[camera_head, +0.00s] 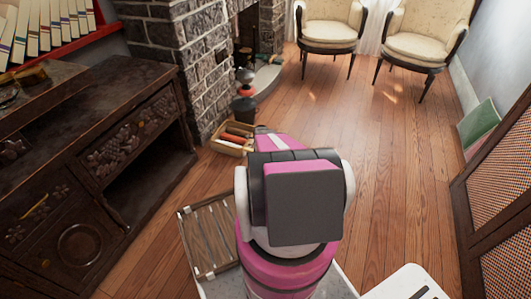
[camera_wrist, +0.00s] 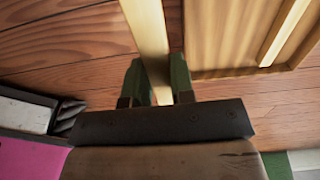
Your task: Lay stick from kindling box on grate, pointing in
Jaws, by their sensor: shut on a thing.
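My gripper (camera_wrist: 158,82) is shut on a pale wooden stick (camera_wrist: 147,28) in the wrist view. The stick runs from between the green fingers up past the top edge of the picture. A light wooden box (camera_wrist: 232,73) lies at the upper right there, beside the held stick, with another pale stick (camera_wrist: 285,32) in it. In the head view my arm hides the gripper and the held stick. A small light wooden box (camera_head: 232,149) with reddish and dark pieces stands on the floor by the brick fireplace (camera_head: 205,65). I cannot make out the grate.
A dark carved cabinet (camera_head: 120,130) fills the left side. A dark bucket (camera_head: 244,111) stands by the hearth. Two cream chairs (camera_head: 330,30) stand at the back. The wooden floor (camera_head: 350,120) is clear in the middle.

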